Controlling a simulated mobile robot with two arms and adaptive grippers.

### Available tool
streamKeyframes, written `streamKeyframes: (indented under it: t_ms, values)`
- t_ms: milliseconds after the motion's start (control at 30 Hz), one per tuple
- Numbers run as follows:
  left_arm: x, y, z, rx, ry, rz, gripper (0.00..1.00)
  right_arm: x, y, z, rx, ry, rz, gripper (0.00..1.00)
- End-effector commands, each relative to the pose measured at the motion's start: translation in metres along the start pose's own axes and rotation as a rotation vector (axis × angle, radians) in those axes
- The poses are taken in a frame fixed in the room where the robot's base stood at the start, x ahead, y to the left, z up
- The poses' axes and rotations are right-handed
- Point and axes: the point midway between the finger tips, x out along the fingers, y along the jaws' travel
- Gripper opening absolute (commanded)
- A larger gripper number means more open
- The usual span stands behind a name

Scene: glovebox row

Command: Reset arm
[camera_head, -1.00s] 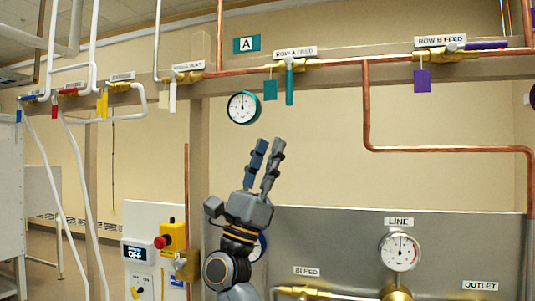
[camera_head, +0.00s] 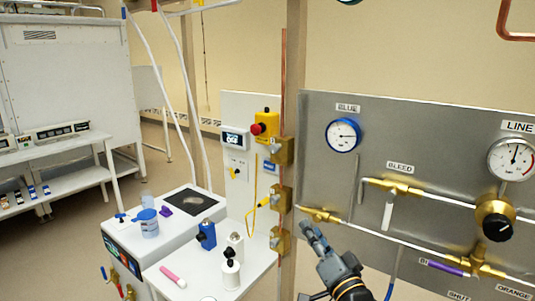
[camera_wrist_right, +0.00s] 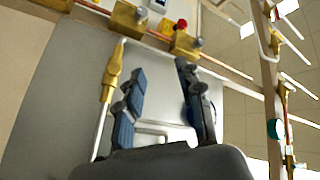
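My right gripper (camera_head: 312,230) is low in the middle of the head view, in front of the grey valve panel (camera_head: 330,170). Its two fingers stand apart in the right wrist view (camera_wrist_right: 160,68), with nothing between them, so it is open. A brass fitting (camera_head: 318,214) on the panel's lower pipe appears close to the fingertips in the head view; I cannot tell whether they touch. In the right wrist view a brass fitting (camera_wrist_right: 110,75) shows left of the fingers. My left gripper is not in view.
The panel carries a blue gauge (camera_head: 343,135), a LINE gauge (camera_head: 511,159) and a black-knobbed brass regulator (camera_head: 495,221). Left are an emergency stop (camera_head: 265,124) and a white bench (camera_head: 205,275) with small bottles. The floor (camera_head: 65,245) at left is mostly clear.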

Motion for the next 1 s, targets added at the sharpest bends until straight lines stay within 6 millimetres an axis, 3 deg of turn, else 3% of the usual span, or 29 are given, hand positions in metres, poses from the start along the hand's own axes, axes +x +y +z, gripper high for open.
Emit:
streamKeyframes:
  t_ms: [33, 200, 400, 600, 800, 933, 1000]
  values:
    - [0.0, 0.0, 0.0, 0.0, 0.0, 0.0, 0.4, -0.023, 0.023, 0.025, -0.06, -0.083, 0.077, 0.36]
    - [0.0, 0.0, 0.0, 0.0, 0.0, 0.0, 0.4, -0.113, 0.086, 0.095, -0.265, -0.387, 0.308, 0.36]
    - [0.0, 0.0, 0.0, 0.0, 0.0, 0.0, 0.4, -0.233, 0.132, 0.144, -0.448, -0.739, 0.515, 0.36]
    - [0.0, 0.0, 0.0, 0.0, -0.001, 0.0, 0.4, -0.317, 0.147, 0.16, -0.54, -0.978, 0.624, 0.36]
    - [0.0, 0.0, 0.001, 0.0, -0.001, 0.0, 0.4, -0.382, 0.149, 0.164, -0.593, -1.162, 0.695, 0.36]
    - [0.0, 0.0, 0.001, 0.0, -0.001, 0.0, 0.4, -0.42, 0.147, 0.163, -0.618, -1.272, 0.733, 0.36]
    - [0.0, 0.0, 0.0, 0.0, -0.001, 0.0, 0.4, -0.42, 0.16, 0.173, -0.618, -1.288, 0.737, 0.36]
